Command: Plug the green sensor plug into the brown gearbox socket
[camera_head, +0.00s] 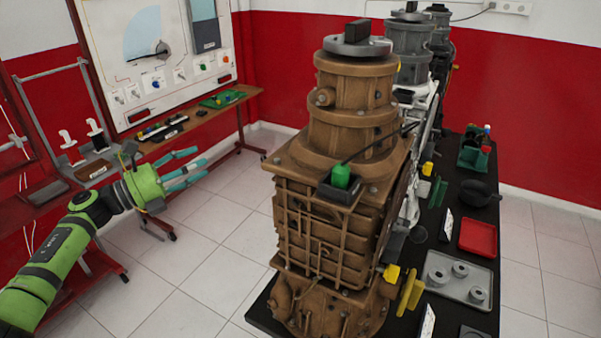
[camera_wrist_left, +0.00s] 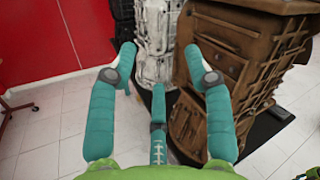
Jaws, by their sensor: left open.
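The brown gearbox (camera_head: 325,225) stands upright in the middle of the head view, on a black table. The green sensor plug (camera_head: 341,176) sits at a small black holder on the gearbox's front ledge, with a dark cable running up to the right. I cannot tell whether it is seated in a socket. My left gripper (camera_head: 190,168) is open and empty, in the air left of the gearbox and apart from it. In the left wrist view its teal fingers (camera_wrist_left: 158,90) are spread, with the brown gearbox (camera_wrist_left: 235,60) beyond them to the right. My right gripper is not in view.
Grey and white gearboxes (camera_head: 408,60) stand behind the brown one. The black table (camera_head: 455,205) at right carries a red tray (camera_head: 478,237), a grey tray (camera_head: 437,268) with metal rings, and yellow parts. A wooden bench (camera_head: 190,122) stands at back left. Tiled floor (camera_head: 225,215) lies open between.

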